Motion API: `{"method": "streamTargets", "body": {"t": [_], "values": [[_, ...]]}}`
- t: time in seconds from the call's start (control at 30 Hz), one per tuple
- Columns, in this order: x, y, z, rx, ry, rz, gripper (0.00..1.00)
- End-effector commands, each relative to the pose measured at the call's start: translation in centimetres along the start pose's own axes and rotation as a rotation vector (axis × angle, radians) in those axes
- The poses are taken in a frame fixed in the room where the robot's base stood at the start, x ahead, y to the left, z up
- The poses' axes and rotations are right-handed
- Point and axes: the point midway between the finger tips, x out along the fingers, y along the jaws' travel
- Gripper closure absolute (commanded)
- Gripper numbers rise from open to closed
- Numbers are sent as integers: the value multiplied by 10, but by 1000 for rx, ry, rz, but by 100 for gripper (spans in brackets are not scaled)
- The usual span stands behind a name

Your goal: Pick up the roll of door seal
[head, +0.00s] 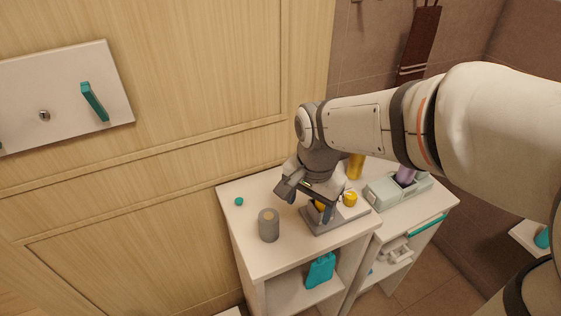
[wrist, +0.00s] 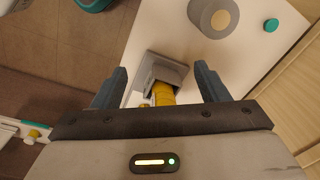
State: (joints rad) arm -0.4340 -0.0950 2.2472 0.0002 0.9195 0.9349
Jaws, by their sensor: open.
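A grey roll with a tan core, which looks like the roll of door seal (head: 268,228), stands upright on the white cabinet top (head: 258,190). In the wrist view the roll (wrist: 207,22) is at the top, right of centre, beyond my fingertips. My gripper (head: 309,204) is open, right of the roll in the head view and apart from it. In the wrist view my gripper (wrist: 161,70) has its fingers spread on either side of a grey angular holder (wrist: 170,68) with a yellow item (wrist: 162,94) in it. The gripper body hides part of the yellow item.
A small teal disc (head: 239,201) lies left of the roll. A yellow piece (head: 350,199), a yellow bottle (head: 356,166) and a pale tray (head: 384,196) stand to the right. A teal container (head: 320,270) is on the shelf below. A wooden panel wall (head: 150,215) borders the cabinet.

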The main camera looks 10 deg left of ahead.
Motion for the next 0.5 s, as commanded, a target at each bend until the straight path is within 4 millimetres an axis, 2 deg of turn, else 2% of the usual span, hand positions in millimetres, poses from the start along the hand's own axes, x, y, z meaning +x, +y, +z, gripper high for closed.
{"method": "streamTargets", "body": {"t": [0.03,0.1,0.2,0.33,0.5], "values": [[1,-20,9,39,-14,16,32],[6,-42,20,111,-24,31,32],[12,-63,32,188,-32,49,32],[18,-75,41,241,-34,61,32],[37,-76,43,255,-35,65,32]]}}
